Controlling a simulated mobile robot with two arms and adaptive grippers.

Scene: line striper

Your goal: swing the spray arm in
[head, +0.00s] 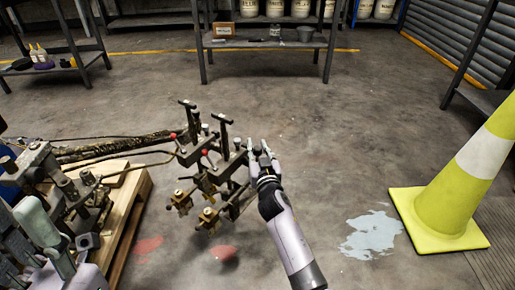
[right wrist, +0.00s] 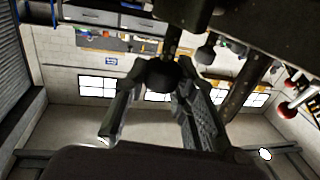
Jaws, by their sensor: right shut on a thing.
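The spray arm (head: 203,160) is a dark metal frame with upright T-handles, red knobs and brass nozzles. It reaches out over the floor to the right of the pallet. My right gripper (head: 262,152) is at the right end of this frame. In the right wrist view, its two fingers (right wrist: 160,105) are shut around a dark rounded knob (right wrist: 163,74) below a dark bar. The line striper's body (head: 75,190) is at the left, with hoses running to the frame. My left gripper (head: 48,238) seems to show at the lower left, too cluttered to read its jaws.
A wooden pallet (head: 128,215) is beneath the machine. A yellow-green cone (head: 455,205) stands at the right. Red and pale blue paint stains (head: 372,235) mark the floor. A metal bench (head: 265,42) stands at the back, with open floor before it.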

